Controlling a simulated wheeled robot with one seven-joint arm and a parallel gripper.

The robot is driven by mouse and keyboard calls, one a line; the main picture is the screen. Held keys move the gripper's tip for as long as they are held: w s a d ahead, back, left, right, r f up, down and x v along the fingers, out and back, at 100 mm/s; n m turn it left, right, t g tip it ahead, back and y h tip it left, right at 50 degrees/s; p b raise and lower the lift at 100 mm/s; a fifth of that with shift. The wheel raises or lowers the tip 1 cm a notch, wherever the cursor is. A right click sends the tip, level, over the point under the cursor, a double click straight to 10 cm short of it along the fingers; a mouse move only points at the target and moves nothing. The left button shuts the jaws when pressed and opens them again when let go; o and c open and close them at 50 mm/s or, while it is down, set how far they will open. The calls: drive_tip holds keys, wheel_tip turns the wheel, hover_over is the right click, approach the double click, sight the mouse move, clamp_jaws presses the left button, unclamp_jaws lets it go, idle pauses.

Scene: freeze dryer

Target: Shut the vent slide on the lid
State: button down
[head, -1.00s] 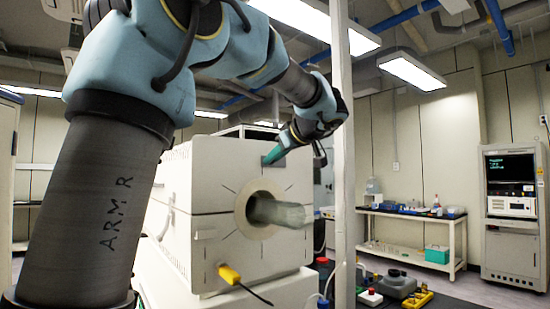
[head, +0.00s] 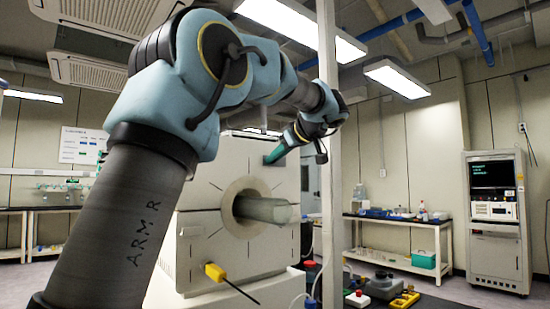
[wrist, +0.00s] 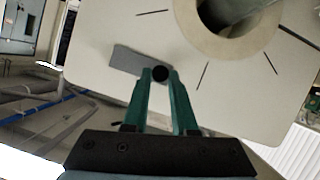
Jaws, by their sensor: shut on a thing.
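The lid is the pale front face (head: 198,248) of a boxy white unit, with a round port and a glass cylinder (head: 265,210) sticking out of it. In the wrist view the lid face (wrist: 110,25) fills much of the picture. The vent slide is a flat grey plate (wrist: 128,60) with a round black knob (wrist: 160,73) at its right end. My gripper (wrist: 160,78) has its teal fingers closed on both sides of the knob. In the head view my gripper (head: 270,159) reaches the upper right of the lid; I cannot make out the slide there.
A yellow-handled probe (head: 215,272) with a black cable sticks out of the lid's lower part. A pale post (head: 328,150) stands right of the unit. A bench (head: 400,240) and an instrument rack (head: 497,225) are farther right. Coloured boxes lie on a dark surface at the lower right.

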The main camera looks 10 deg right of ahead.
drive_tip(key=c, duration=0.7)
unclamp_jaws()
drive_tip(key=shift+d, duration=0.15)
drive_tip(key=b+v, duration=0.3)
drive_tip(key=v, duration=0.7)
drive_tip(key=shift+s+d+r, duration=0.1)
drive_tip(key=shift+s+r, duration=0.1)
drive_tip(key=shift+s, duration=0.15)
